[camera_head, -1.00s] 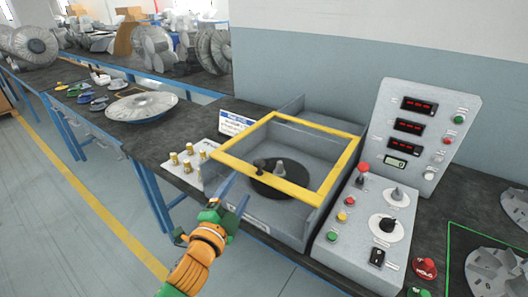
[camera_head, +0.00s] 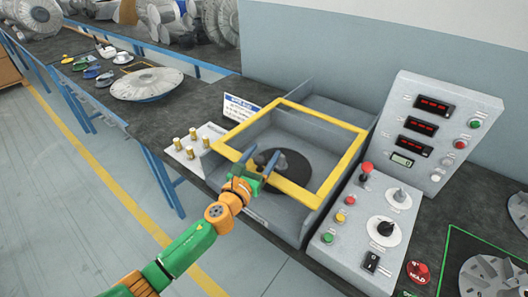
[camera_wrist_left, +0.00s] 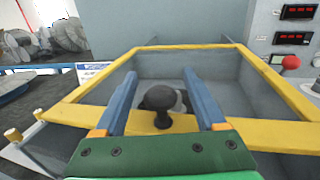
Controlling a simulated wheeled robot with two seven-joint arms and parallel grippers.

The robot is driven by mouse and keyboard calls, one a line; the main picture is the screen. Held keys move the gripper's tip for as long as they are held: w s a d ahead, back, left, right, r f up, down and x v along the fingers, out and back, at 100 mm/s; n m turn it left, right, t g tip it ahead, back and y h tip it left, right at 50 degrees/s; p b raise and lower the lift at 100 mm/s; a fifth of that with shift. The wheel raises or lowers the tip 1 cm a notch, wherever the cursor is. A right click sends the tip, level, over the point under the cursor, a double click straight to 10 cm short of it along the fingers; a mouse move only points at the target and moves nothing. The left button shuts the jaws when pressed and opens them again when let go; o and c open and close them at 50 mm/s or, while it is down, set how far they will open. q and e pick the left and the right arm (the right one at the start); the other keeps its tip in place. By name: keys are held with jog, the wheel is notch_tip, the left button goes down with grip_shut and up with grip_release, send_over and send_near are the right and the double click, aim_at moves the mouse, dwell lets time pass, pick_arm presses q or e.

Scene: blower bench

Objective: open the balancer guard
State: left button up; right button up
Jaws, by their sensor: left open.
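The balancer guard (camera_head: 348,153) is a clear panel in a yellow frame, lying over the grey balancer box (camera_head: 313,216). Its yellow frame also shows in the left wrist view (camera_wrist_left: 277,79). A black knob (camera_wrist_left: 162,104) stands at the middle of the frame's front bar. My left gripper (camera_head: 262,160) is at that front bar, with its two blue fingers open. In the left wrist view the fingers (camera_wrist_left: 162,100) stand on either side of the knob, with gaps showing between. In the head view the knob is hidden by the gripper. My right gripper is not in view.
A control panel with red displays (camera_head: 436,131) and a button box (camera_head: 366,222) stand right of the balancer. Brass-coloured weights (camera_head: 192,134) stand on a plate at its left. A grey impeller (camera_head: 490,276) lies at the lower right.

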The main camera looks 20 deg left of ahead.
pick_arm(q)
jog(key=shift+w+d+f, duration=0.1)
jog(key=shift+w+f, duration=0.1)
jog(key=shift+w, duration=0.4)
jog(key=shift+s+r, duration=0.1)
jog(key=shift+s, duration=0.05)
jog(key=c, duration=0.6)
grip_shut()
